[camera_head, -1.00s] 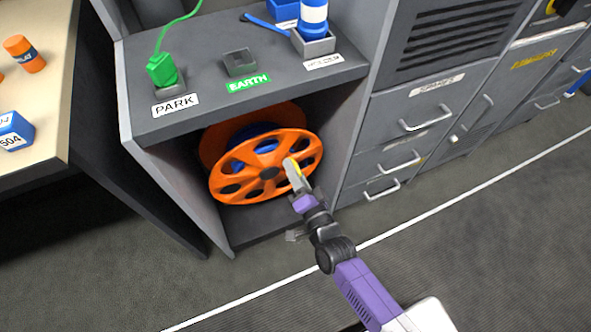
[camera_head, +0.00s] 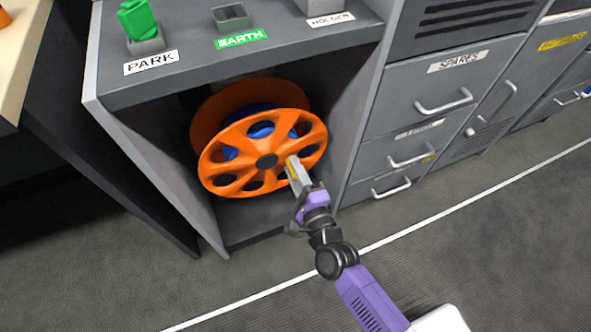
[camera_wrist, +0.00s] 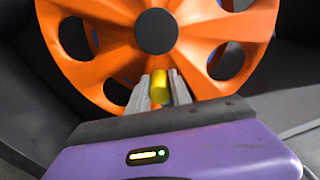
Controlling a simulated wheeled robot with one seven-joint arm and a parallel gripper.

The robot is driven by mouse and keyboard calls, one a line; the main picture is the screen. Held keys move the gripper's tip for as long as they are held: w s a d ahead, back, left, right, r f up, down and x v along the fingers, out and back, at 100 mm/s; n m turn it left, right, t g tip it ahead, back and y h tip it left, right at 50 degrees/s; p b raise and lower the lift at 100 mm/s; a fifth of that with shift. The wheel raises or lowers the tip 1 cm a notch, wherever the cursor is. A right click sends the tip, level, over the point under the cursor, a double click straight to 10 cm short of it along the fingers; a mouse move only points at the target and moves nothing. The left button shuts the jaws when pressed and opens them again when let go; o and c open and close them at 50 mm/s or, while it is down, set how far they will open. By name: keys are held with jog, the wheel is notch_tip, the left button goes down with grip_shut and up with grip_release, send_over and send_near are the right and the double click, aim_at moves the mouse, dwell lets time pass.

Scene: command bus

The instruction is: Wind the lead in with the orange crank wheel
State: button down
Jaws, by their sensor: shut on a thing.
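The orange crank wheel (camera_head: 235,150) stands upright in the open bay under the grey shelf. It is a spoked disc with round holes and a dark hub (camera_head: 266,161); blue windings (camera_head: 262,130) show behind it. In the wrist view the wheel (camera_wrist: 90,55) fills the upper part. My gripper (camera_head: 291,163) is at the lower right of the hub. In the wrist view my gripper (camera_wrist: 159,88) is shut on a yellow handle (camera_wrist: 160,84) on the wheel's face, just below the hub. A green plug (camera_head: 137,18) stands in the PARK socket; its cable is out of view.
The grey shelf (camera_head: 185,72) carries an empty EARTH socket (camera_head: 231,17) and a HOLDER socket (camera_head: 325,17). Bay walls stand close on both sides of the wheel. Drawers with handles (camera_head: 444,104) are to the right. The floor in front is clear apart from my arm.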

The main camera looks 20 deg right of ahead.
jog(key=shift+a+f+m, duration=0.1)
jog(key=shift+f+m, duration=0.3)
jog(key=c, duration=1.2)
grip_release()
jog(key=shift+o, duration=0.2)
jog(key=shift+r, duration=0.1)
jog(key=s+p, duration=0.1)
jog(key=s, duration=0.7)
jog(key=shift+w, duration=0.1)
